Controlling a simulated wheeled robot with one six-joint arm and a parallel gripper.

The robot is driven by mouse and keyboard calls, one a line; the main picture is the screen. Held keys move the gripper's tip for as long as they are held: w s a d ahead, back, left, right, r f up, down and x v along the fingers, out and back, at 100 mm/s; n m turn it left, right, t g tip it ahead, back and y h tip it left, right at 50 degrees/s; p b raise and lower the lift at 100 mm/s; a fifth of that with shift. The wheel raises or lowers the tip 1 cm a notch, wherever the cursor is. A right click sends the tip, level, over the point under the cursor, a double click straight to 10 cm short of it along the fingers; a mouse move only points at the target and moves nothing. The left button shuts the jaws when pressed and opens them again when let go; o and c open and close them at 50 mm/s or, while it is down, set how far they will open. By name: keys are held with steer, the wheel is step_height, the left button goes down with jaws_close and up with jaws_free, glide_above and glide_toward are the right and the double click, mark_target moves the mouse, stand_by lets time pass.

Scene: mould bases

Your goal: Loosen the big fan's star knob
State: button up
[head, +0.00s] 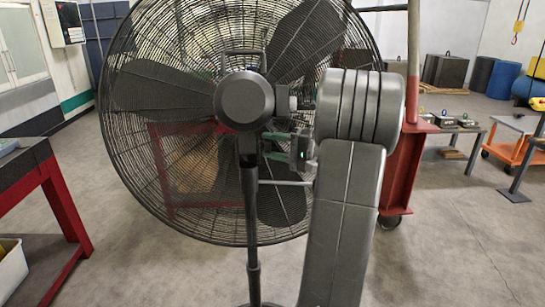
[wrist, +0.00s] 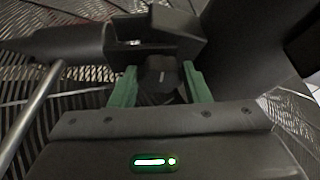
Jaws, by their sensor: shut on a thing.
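The big fan (head: 245,100) stands upright on a dark pole (head: 250,190), with a round wire guard and a motor housing at its centre. My gripper (head: 273,136) reaches in from the right, just below and right of the housing. In the wrist view, the green fingers of my gripper (wrist: 160,88) stand on both sides of the dark star knob (wrist: 161,72) and are shut on it. The knob has a small light mark on its face. Its lobes are hard to make out. The knob cannot be made out in the head view.
A red-framed bench (head: 60,190) stands at the left, with a pale bin (head: 12,270) below it. A red stand (head: 405,170) is behind my arm. An orange cart (head: 515,145) and blue drums (head: 490,77) are at the right. Open floor lies at the front right.

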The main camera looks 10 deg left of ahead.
steer(key=shift+f+n+y+b, duration=0.35)
steer(key=shift+n+b, duration=0.55)
steer(key=shift+b, duration=1.1)
steer(key=shift+n+b, duration=0.3)
steer(key=shift+b, duration=0.25)
steer(key=shift+r, duration=0.2)
steer(key=o, duration=1)
steer(key=shift+d, duration=0.1)
steer(key=s+d+f+b, duration=0.1)
steer(key=d+b, duration=0.1)
steer(key=d, duration=1.1)
steer(key=shift+d+f, duration=0.2)
steer(key=shift+d, duration=0.1)
